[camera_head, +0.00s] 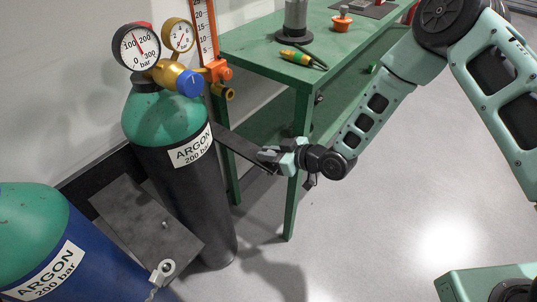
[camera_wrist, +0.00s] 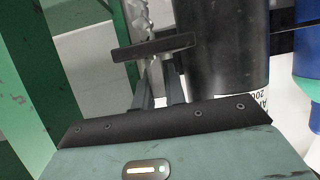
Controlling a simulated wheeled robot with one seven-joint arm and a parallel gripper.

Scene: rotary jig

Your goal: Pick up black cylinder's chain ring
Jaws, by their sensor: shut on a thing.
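The black cylinder (camera_head: 190,200) has a green top and an "ARGON 200 bar" label, and stands upright left of my gripper. In the head view my gripper (camera_head: 268,157) is beside the cylinder's right side, at the end of a dark bar (camera_head: 240,148). In the wrist view my gripper (camera_wrist: 160,92) is shut on a small pale part, which seems to be the chain ring (camera_wrist: 156,78), mostly hidden between the fingers. A grey chain (camera_wrist: 138,18) shows above it. The black cylinder (camera_wrist: 222,45) is close by on the right there.
A blue cylinder (camera_head: 75,265) with a green top stands at lower left. Near it, another pale ring (camera_head: 163,270) with a chain sits by a grey plate (camera_head: 145,225). A green table (camera_head: 258,45) stands behind my gripper.

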